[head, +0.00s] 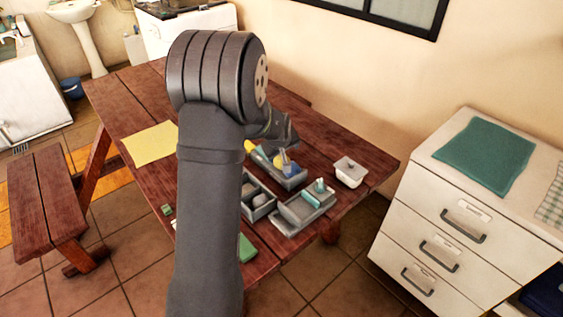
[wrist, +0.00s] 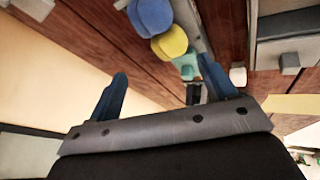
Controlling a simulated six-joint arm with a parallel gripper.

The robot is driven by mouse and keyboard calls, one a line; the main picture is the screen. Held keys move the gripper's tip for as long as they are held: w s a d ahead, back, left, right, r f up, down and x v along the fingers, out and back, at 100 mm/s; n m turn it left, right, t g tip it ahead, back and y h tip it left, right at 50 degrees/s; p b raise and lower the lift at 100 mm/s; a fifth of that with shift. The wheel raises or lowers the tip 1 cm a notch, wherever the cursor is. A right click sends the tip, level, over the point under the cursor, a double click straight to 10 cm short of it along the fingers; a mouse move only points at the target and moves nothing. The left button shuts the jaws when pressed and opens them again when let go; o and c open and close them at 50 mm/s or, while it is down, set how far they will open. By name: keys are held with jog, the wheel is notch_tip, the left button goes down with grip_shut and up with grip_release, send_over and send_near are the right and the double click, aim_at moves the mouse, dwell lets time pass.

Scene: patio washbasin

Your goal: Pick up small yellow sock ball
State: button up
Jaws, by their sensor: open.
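The small yellow sock ball (wrist: 171,43) shows in the wrist view, beyond my fingertips and between their lines, touching or nearly touching a blue ball (wrist: 152,17). A small teal piece (wrist: 187,66) lies close by it. My gripper (wrist: 163,67) is open, with its two blue fingers apart and nothing between them. In the head view my gripper (head: 281,147) hangs over the far grey tray, largely hidden by my arm. A blue item (head: 291,170) shows in that tray, with yellow just above it, partly covered.
The grey tray (head: 297,182) stands on the dark red wooden table (head: 349,148). A yellow sheet (head: 150,144) lies left. A white drawer cabinet (head: 455,225) stands right.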

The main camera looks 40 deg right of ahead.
notch_tip(320, 180, up, 9)
jog(key=w+d+n+g+y, duration=0.2)
jog(key=w+n+y, duration=0.1)
jog(key=n, duration=0.1)
send_over(281, 158)
jog(key=f, duration=1.2)
jog(key=shift+s, duration=0.25)
jog(key=shift+a+x, duration=0.15)
jog(key=shift+x, duration=1.15)
jog(key=shift+a+x, duration=0.1)
jog(key=shift+x, duration=1.2)
jog(key=c, duration=1.1)
